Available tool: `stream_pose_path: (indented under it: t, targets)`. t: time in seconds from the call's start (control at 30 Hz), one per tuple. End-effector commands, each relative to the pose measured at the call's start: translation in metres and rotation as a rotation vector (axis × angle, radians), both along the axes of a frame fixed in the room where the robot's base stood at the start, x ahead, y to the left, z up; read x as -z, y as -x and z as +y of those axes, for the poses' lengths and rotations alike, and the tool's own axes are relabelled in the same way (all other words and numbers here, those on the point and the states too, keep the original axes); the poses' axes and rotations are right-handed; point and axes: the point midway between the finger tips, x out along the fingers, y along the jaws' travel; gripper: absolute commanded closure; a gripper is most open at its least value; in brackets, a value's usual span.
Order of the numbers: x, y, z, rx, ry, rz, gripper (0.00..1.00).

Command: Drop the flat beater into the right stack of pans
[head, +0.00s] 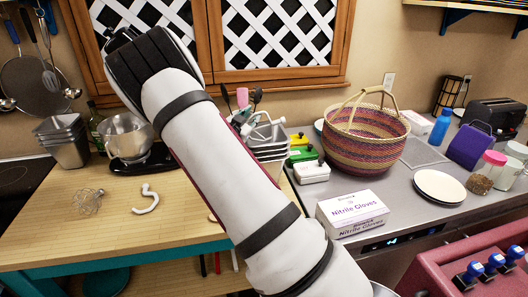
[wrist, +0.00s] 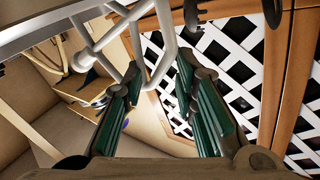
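The white flat beater (head: 262,128) shows just right of my arm, at the top of the right stack of metal pans (head: 272,152). Whether it rests on the stack or is a little above it I cannot tell. In the wrist view the beater (wrist: 150,45) lies at the top, at and past the fingertips, with a grey pan rim (wrist: 50,32) beside it. My gripper (wrist: 160,75) has its green-padded fingers apart, and neither pad visibly presses on the beater. In the head view my arm hides most of the gripper and the pans' left side.
A left pan stack (head: 62,142), a mixer (head: 130,138), a whisk (head: 88,201) and a white dough hook (head: 147,198) are on the wooden counter (head: 60,232). Right of the right stack are lidded boxes (head: 311,172), a woven basket (head: 365,140) and a glove box (head: 352,210).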

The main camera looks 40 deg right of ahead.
Motion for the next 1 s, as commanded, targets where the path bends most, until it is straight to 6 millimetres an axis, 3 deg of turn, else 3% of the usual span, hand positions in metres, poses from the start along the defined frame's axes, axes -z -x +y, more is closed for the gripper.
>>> stream_pose_path:
  t: [0.37,0.8,1.0]
  targets:
    - [0.0,0.002,0.006,-0.002,0.0,0.0,0.71]
    - [0.0,0.04,0.078,-0.004,-0.002,0.001,0.71]
    - [0.0,0.052,0.099,-0.002,0.0,0.0,0.71]
